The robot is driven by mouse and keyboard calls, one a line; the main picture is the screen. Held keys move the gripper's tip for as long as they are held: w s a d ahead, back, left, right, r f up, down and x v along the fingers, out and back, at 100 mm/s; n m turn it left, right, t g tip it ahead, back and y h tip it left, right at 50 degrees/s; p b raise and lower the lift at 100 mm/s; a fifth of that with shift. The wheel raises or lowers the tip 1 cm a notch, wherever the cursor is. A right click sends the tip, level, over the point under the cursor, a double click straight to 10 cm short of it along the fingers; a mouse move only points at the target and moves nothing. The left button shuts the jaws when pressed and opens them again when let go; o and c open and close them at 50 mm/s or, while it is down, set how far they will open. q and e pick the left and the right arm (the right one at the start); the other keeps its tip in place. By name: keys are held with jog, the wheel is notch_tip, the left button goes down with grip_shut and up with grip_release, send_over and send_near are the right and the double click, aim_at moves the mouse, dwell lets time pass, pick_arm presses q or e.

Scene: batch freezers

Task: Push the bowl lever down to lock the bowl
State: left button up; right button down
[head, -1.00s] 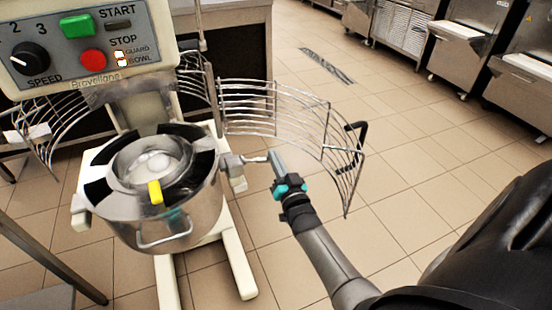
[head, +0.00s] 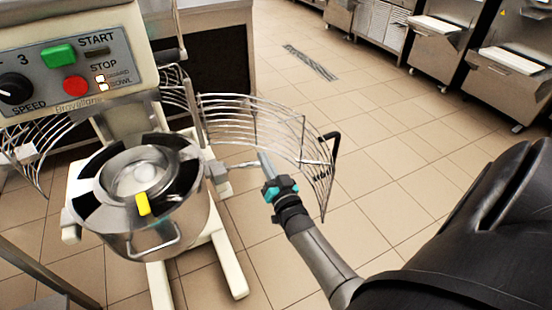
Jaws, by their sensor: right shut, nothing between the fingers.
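The steel bowl (head: 185,232) sits in the mixer's cradle below the control panel, with a yellow-tipped part (head: 142,204) over its top. The bowl lever (head: 242,165) is a thin metal rod sticking out to the right from a bracket (head: 217,172) beside the bowl, roughly level. My right gripper (head: 264,158) is shut and empty. Its fingertips are at the lever's outer end; I cannot tell whether they touch it. My left gripper is out of view.
The control panel (head: 70,68) is at upper left. Tiled floor lies clear at right, with steel machines (head: 440,52) at the back.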

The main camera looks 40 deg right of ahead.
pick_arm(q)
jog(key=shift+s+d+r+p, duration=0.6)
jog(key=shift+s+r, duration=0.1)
pick_arm(e)
jog(key=v, duration=0.6)
jog(key=shift+s, duration=0.4)
